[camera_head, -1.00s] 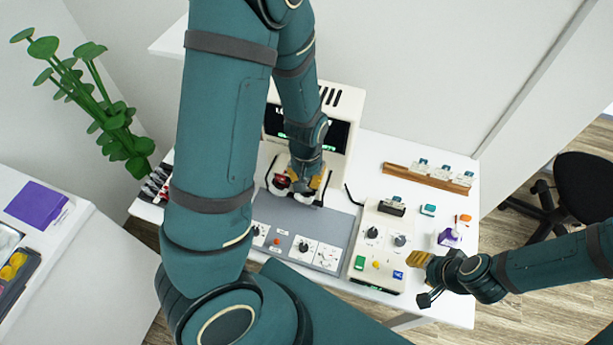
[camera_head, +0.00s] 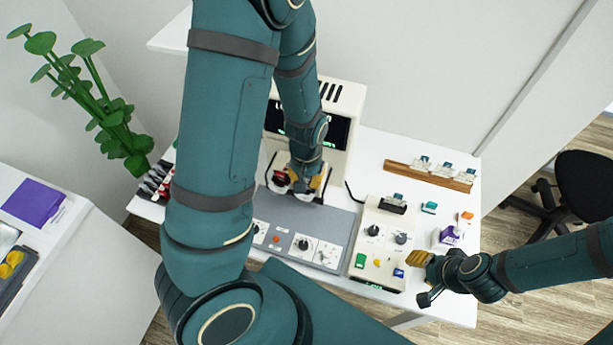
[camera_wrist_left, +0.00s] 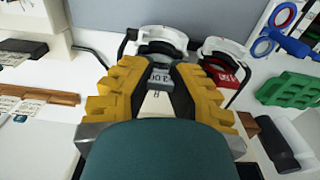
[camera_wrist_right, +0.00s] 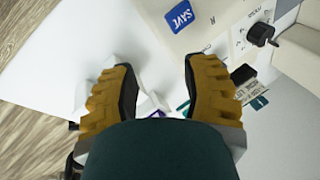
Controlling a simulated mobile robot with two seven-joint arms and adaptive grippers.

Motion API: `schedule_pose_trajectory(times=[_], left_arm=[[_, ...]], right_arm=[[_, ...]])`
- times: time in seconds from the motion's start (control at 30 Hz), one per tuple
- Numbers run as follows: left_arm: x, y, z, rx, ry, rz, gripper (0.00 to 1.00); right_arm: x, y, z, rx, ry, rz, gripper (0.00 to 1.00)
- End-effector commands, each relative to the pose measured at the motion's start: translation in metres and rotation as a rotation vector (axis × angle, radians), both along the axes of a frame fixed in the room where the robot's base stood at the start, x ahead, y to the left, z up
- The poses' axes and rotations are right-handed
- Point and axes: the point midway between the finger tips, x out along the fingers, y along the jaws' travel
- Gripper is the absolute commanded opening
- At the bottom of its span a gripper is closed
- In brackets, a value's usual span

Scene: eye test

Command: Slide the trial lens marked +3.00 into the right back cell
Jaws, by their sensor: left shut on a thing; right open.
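My left gripper (camera_head: 308,183) is shut on a trial lens by its grey tab (camera_wrist_left: 160,77), whose print looks like 3.00; its sign is not readable. The lens is at a white ring (camera_wrist_left: 162,40) of the trial frame; I cannot tell how far it sits in the cell. A second white ring (camera_wrist_left: 222,48) stands beside it, with a red-tabbed lens (camera_wrist_left: 224,74) at it. The red lens also shows in the head view (camera_head: 281,178). My right gripper (camera_wrist_right: 160,92) is open and empty, above the table's right front part.
A cream machine (camera_head: 340,120) with a dark screen stands behind the left gripper.

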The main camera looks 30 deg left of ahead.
Motion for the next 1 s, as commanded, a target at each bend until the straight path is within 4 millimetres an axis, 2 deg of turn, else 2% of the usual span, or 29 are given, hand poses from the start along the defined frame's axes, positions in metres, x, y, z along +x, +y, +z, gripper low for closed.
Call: schedule_pose_trajectory(times=[0.5, 0.8, 0.83, 0.9, 1.0], left_arm=[[0.0, 0.0, -0.015, 0.0, 0.001, 0.0, 0.0], [-0.001, 0.0, -0.017, 0.0, 0.002, 0.0, 0.0], [-0.001, 0.0, -0.017, 0.0, 0.002, 0.0, 0.21], [-0.001, 0.0, -0.017, -0.001, 0.003, 0.0, 0.45], [-0.001, 0.0, -0.017, -0.001, 0.003, 0.0, 0.45]], right_arm=[[0.0, 0.0, -0.012, 0.0, -0.001, 0.0, 0.47], [0.0, 0.0, -0.014, 0.0, 0.003, -0.001, 0.47], [0.0, -0.001, -0.014, 0.0, 0.003, -0.001, 0.47], [0.0, -0.001, -0.014, -0.001, 0.003, -0.002, 0.47], [0.0, -0.001, -0.014, -0.001, 0.004, -0.003, 0.47]])
